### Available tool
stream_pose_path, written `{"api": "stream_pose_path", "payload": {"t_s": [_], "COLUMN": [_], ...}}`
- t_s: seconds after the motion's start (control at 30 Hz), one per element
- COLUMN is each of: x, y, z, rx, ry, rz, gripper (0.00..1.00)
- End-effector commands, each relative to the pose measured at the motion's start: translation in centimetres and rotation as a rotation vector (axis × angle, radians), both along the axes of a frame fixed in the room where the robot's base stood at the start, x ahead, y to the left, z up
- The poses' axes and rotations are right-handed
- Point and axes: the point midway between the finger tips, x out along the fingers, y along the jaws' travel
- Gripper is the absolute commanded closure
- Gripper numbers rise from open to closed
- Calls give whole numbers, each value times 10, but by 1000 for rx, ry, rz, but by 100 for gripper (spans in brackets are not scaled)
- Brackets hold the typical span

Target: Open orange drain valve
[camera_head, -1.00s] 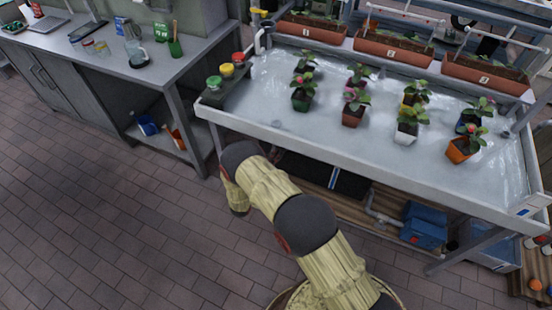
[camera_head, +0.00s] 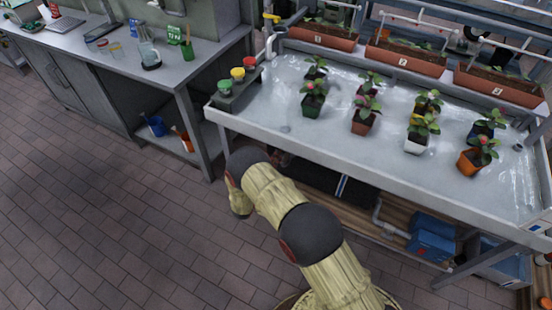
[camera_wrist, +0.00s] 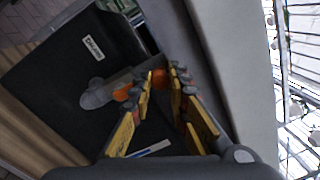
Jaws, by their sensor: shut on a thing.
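In the wrist view, the orange drain valve shows as an orange piece (camera_wrist: 158,79) between my fingertips and an orange part at the grey pipe fitting to the left. My gripper (camera_wrist: 161,76) has its yellow-padded fingers closed around the orange piece. The grey pipe fitting (camera_wrist: 97,95) lies in front of a black tank (camera_wrist: 45,75) with a white label. In the head view, my fingers and the valve are hidden under the front edge of the white grow table (camera_head: 330,160), behind my arm.
Several potted plants (camera_head: 362,122) stand on the wet table. Small coloured jars (camera_head: 237,75) sit at its left corner. A workbench (camera_head: 180,75) is at the left. Blue bins (camera_head: 432,238) are on the lower shelf. The brick floor at left is clear.

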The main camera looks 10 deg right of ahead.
Motion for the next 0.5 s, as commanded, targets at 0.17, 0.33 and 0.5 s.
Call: {"api": "stream_pose_path", "payload": {"t_s": [0.17,0.33,0.5], "x": [2,1,1], "y": [3,2,1], "z": [2,1,1], "rx": [2,2,1], "ry": [-3,-2,-2], "rz": [5,4,2], "gripper": [80,70,64]}}
